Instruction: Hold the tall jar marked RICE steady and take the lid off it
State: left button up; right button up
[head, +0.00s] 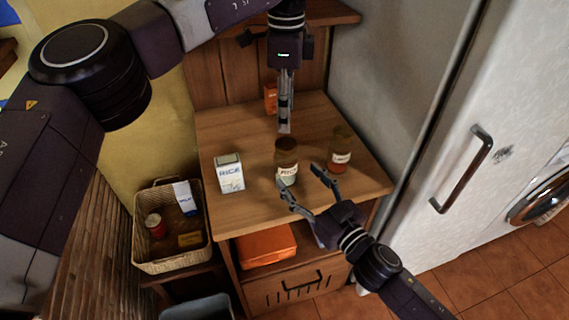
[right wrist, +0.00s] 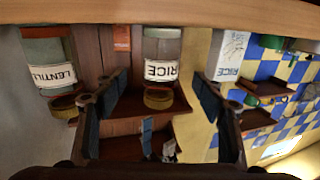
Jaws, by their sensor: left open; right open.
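The RICE jar (head: 287,173) is clear with a white label and a brown lid (head: 286,144), and stands upright on the wooden counter. In the right wrist view, which is upside down, the RICE jar (right wrist: 162,50) shows with its lid (right wrist: 158,98) on. My left gripper (head: 285,128) is open, pointing down just above and behind the lid, apart from it; its fingers overlap in the head view. My right gripper (head: 301,180) is open in front of the jar, its fingers spread to either side.
A LENTILS jar (head: 340,152) stands to the right of the RICE jar. A white RICE box (head: 229,174) stands to the left. A small orange box (head: 270,96) is at the back. A basket (head: 171,265) sits lower left, and a fridge (head: 520,120) is at right.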

aim_at(292, 170)
jog(key=x, duration=0.7)
jog(key=shift+c, duration=0.3)
grip_shut()
